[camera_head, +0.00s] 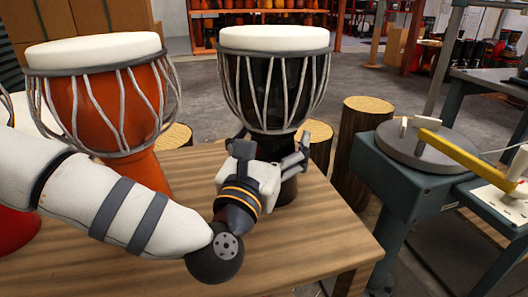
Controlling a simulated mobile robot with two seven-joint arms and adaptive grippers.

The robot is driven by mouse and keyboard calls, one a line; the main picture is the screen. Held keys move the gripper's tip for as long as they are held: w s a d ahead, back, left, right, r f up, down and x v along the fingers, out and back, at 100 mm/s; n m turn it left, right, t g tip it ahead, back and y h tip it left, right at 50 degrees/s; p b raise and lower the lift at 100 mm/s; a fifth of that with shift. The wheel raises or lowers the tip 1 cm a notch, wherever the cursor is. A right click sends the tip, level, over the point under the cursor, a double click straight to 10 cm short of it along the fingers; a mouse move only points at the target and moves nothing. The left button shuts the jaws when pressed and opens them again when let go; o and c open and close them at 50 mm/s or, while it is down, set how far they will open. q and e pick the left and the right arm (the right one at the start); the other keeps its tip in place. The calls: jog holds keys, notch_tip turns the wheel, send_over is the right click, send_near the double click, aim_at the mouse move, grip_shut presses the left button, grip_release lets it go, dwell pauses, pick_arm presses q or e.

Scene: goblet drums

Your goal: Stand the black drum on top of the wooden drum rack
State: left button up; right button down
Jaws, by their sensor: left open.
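The black drum (263,90) has a white head, grey cords and a dark goblet body. It stands upright at the far side of a wooden top (320,238), which looks like the drum rack. Its foot shows behind my gripper and seems to rest on the wood. My left gripper (272,150) is open in front of the drum's narrow waist, with one finger to each side. I cannot tell whether the fingers touch the drum. The gripper hides part of the waist and foot. My right gripper is not in view.
An orange drum (115,105) stands left of the black drum, behind my left arm. Log stools (352,150) stand behind the wooden top. A blue-grey workbench (405,185) with a round plate is at the right. The wood's front right is clear.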

pick_arm(q)
jog(key=p+v, duration=0.1)
jog(key=v, duration=1)
jog(key=shift+s, duration=0.2)
